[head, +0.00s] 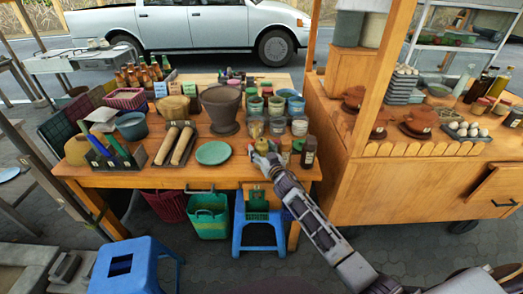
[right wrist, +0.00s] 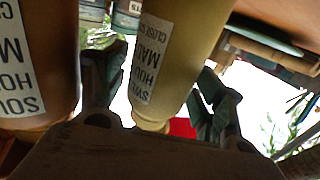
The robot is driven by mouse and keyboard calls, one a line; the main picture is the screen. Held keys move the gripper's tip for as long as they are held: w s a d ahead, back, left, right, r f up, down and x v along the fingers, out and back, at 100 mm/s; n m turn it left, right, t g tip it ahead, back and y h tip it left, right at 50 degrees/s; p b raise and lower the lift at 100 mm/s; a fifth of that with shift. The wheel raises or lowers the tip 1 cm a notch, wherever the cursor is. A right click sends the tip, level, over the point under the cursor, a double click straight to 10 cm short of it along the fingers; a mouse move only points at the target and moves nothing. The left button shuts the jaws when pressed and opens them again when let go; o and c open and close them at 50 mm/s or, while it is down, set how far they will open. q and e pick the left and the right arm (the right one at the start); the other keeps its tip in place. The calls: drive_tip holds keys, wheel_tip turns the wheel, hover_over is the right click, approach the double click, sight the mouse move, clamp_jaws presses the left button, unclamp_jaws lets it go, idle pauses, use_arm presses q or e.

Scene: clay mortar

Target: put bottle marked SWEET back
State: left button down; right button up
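A yellow bottle (right wrist: 185,45) with a white label stands between the two fingers of my right gripper (right wrist: 160,90) in the right wrist view. That view is upside down. The label is partly cut off and appears to begin with SWE. Bright gaps show between the bottle and the fingers, so the gripper looks open around it. In the head view my right gripper (head: 263,159) is at the table's front right edge and hides most of the bottle. A brown-orange bottle (right wrist: 35,60) labelled SOU… is beside it. My left gripper is not in view.
The wooden table (head: 160,178) holds several jars (head: 299,126), a dark brown bottle (head: 308,152), a green plate (head: 213,153) and a large clay pot (head: 221,104). A wooden cart (head: 410,190) stands at the right. A blue stool (head: 128,266) is front left.

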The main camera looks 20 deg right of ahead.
sight(264, 153)
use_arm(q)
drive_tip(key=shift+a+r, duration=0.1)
use_arm(e)
drive_tip(key=shift+r, duration=0.15)
drive_tip(key=shift+s, duration=0.4)
drive_tip(key=shift+s+d, duration=0.15)
drive_tip(key=shift+s, duration=0.9)
drive_tip(key=shift+s+d, duration=0.15)
drive_tip(key=shift+s, duration=1.25)
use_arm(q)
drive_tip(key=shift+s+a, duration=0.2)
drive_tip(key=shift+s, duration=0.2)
use_arm(e)
drive_tip(key=s, duration=0.6)
drive_tip(key=shift+d, duration=0.4)
drive_tip(key=shift+s, duration=0.1)
